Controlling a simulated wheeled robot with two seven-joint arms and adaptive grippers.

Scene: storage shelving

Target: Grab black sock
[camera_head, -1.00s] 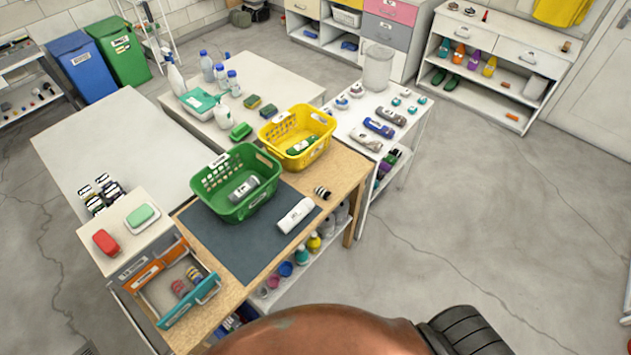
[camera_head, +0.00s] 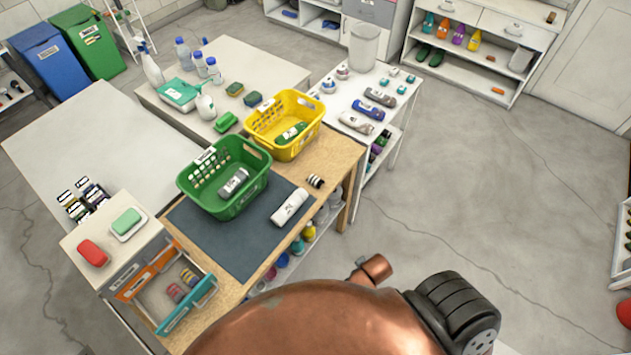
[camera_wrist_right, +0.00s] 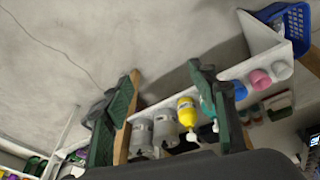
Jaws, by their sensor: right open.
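A small black-and-white striped roll (camera_head: 315,181) lies on the wooden table top, right of the dark mat; it is the darkest sock-like roll I see there. A white roll (camera_head: 290,207) lies on the mat. A grey roll (camera_head: 234,183) lies inside the green basket (camera_head: 204,197), and a green roll (camera_head: 291,133) inside the yellow basket (camera_head: 272,147). My right gripper (camera_wrist_right: 162,75) shows only in the right wrist view. Its two dark green fingers are spread apart with nothing between them, in front of the bottles under a table. My left gripper is not in view.
A side table (camera_head: 350,95) behind holds several rolls, including dark grey and blue ones. An open drawer (camera_head: 150,306) sticks out at the table's left front. Bottles, among them a yellow one (camera_wrist_right: 187,112), stand on the lower shelf. The floor (camera_head: 480,190) to the right is clear.

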